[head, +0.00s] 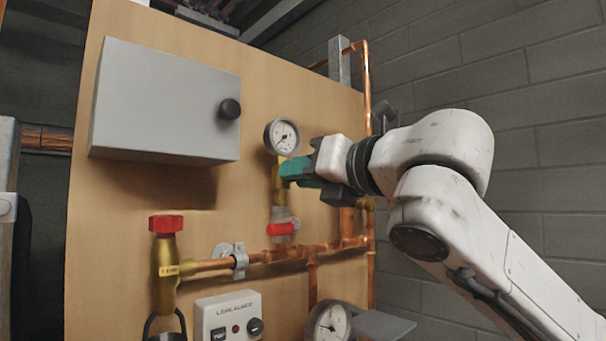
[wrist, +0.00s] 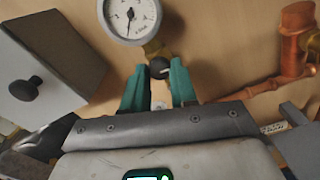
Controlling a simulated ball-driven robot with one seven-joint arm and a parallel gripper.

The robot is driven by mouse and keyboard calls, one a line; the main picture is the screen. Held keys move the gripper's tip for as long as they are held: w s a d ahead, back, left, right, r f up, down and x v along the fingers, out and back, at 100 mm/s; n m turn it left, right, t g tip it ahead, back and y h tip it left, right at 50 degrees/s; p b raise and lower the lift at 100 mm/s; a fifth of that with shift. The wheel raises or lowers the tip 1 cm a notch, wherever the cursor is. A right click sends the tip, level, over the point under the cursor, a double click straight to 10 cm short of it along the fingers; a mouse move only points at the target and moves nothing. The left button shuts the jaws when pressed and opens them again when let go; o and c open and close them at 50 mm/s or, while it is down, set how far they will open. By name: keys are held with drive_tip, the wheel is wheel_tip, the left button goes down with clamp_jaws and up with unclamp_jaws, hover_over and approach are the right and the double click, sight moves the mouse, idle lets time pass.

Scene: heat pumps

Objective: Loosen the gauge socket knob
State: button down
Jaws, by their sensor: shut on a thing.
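The gauge socket knob (wrist: 159,68) is small and black, on the brass fitting just below the round white pressure gauge (wrist: 131,17). My gripper (wrist: 158,78) has its teal fingers either side of the knob and is shut on it. In the head view my gripper (head: 291,169) reaches in from the right, just below the gauge (head: 282,137). The brass fitting (head: 279,190) shows under the fingers there. The knob is hidden in that view.
A grey box (head: 165,100) with a black knob (head: 230,109) is at the upper left of the wooden panel. Below are copper pipes (head: 318,247), a red-handled valve (head: 282,229), a red-capped brass valve (head: 165,225), a white switch box (head: 229,316) and a second gauge (head: 329,325).

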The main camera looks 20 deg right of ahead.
drive_tip(key=shift+a+f, duration=0.1)
drive_tip(key=shift+f, duration=0.15)
drive_tip(key=c, duration=0.9)
unclamp_jaws()
drive_tip(key=shift+r, duration=0.2)
drive_tip(key=b+v, duration=0.2)
drive_tip(key=v, duration=0.9)
drive_tip(key=shift+w, duration=0.1)
